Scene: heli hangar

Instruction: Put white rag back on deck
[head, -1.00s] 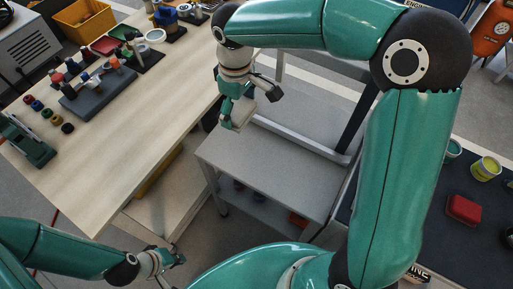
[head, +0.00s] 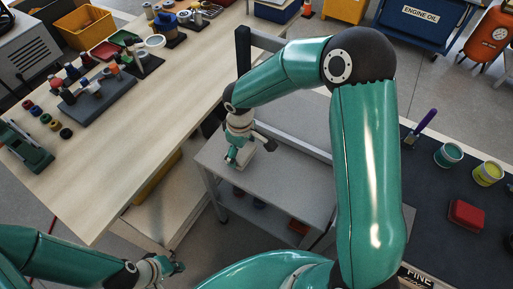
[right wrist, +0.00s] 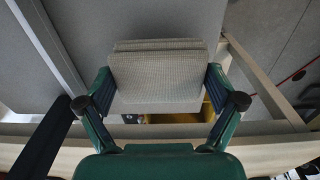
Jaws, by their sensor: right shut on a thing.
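The white rag (right wrist: 158,75) is a folded, pale, woven stack in the right wrist view, held between the two fingers of my right gripper (right wrist: 160,88). In the head view my right gripper (head: 241,157) is over the left part of the grey cart deck (head: 290,180), near its left edge. The rag (head: 245,159) shows there as a small pale patch, partly hidden by the gripper. I cannot tell whether it touches the deck. My left gripper (head: 163,268) is low at the left, away from the cart, too small to read.
The wooden workbench (head: 110,190) with tools and bins lies left of the cart. A dark bench (head: 440,215) at the right holds paint cans (head: 488,173) and a red box (head: 466,214). My right arm hides part of the cart. The visible deck right of the gripper is bare.

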